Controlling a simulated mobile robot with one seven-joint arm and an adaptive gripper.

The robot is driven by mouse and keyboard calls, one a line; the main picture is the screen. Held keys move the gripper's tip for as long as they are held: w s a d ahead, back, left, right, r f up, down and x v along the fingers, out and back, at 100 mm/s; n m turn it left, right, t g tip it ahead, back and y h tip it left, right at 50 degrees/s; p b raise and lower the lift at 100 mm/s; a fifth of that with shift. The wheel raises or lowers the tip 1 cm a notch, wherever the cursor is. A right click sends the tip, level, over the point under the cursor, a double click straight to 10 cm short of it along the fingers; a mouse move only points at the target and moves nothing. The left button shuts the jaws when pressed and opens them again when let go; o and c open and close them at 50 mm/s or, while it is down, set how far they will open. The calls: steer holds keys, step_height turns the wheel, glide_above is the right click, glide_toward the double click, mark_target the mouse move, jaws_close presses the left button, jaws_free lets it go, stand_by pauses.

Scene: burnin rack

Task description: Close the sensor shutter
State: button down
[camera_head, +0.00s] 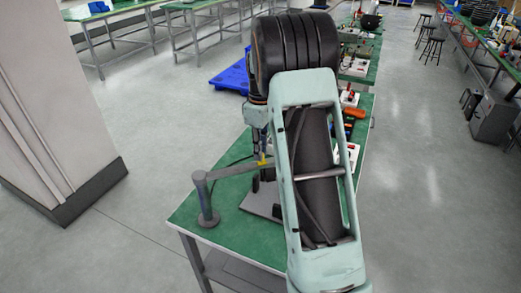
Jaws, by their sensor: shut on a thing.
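A grey post (207,205) with a round base stands at the near left corner of a green-topped bench (237,235). A grey bar (232,170) runs from the top of the post to the right; it looks like the sensor shutter. A small yellow piece (262,160) shows at its far end. My gripper (262,154) points down and is shut at that end, on what looks like the shutter bar. My arm hides much of the gripper and the bench right of it, so the exact grip is unclear.
A grey plate (262,202) lies on the bench beside the post. White boxes and an orange-handled tool (354,113) lie farther back on the bench. A blue pallet (230,76) lies on the floor behind. A pale column (50,110) stands at left. Open floor (150,140) lies between.

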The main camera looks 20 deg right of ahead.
steer(key=d, duration=0.7)
steer(key=shift+s+d+r, duration=0.1)
steer(key=shift+d, duration=0.05)
steer(key=c, duration=1.8)
jaws_free()
steer(key=shift+d, duration=0.15)
step_height(320, 180, up, 12)
